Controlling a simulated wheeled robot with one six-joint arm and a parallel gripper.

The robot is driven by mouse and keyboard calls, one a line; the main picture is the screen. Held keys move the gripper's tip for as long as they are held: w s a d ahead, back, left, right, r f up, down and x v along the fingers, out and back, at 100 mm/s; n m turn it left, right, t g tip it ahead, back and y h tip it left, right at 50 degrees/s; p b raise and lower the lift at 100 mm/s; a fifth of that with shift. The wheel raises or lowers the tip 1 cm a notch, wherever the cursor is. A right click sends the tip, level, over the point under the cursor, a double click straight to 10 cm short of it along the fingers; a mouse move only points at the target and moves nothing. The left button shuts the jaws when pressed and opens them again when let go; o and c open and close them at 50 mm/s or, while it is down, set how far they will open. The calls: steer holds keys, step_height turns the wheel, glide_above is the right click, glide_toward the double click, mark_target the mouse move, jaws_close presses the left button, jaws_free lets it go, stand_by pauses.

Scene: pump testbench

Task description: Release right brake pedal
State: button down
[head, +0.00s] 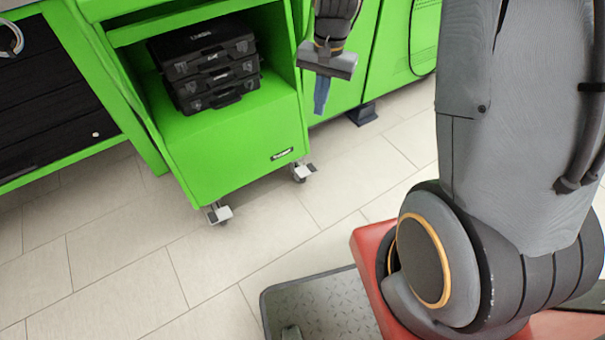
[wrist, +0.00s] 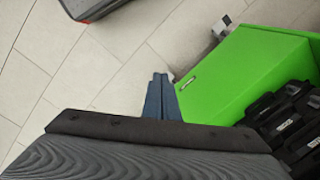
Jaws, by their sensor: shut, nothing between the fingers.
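The green cart (head: 235,150) stands on casters with light grey brake pedals. The right caster's pedal (head: 308,170) is under the cart's front right corner, and the left one (head: 222,214) is under the front left. My gripper (head: 320,110) is shut and empty, its blue fingers pointing down above and behind the right caster in the head view, apart from it. In the wrist view my gripper (wrist: 159,76) points toward the cart's edge. A small pale bit of the right caster (wrist: 171,76) shows beside the fingertips, mostly hidden. The left caster (wrist: 221,28) shows farther off. The pedals' positions are unclear.
Black cases (head: 207,65) are stacked on the cart's shelf. A green bench (head: 75,155) stands at the left, and another green cabinet (head: 392,60) with a dark foot (head: 362,114) is behind my gripper. Tiled floor (head: 130,255) is clear in front of the cart.

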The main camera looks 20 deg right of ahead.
steer(key=w+d+f+m+b, duration=0.1)
steer(key=w+f+m+b, duration=0.2)
steer(key=f, duration=0.5)
steer(key=w+f+b, duration=0.3)
steer(key=w+f, duration=0.2)
steer(key=f, duration=0.2)
steer(key=m+b, duration=0.4)
steer(key=b, duration=0.3)
glide_above(302, 173)
steer(key=w+d, duration=0.1)
steer(key=d, duration=0.2)
step_height(302, 173, down, 17)
steer(key=shift+w+d+f+y, duration=0.1)
steer(key=shift+d+y, duration=0.05)
steer(key=shift+y, duration=0.25)
steer(key=a+f+b, duration=0.1)
steer(key=f, duration=0.3)
steer(key=f+b, duration=0.2)
steer(key=f, duration=0.3)
steer(key=s+a+f+b, duration=0.1)
steer(key=f+b, duration=0.1)
steer(key=f, duration=0.2)
steer(key=shift+a+f, duration=0.3)
steer(key=shift+f, duration=0.1)
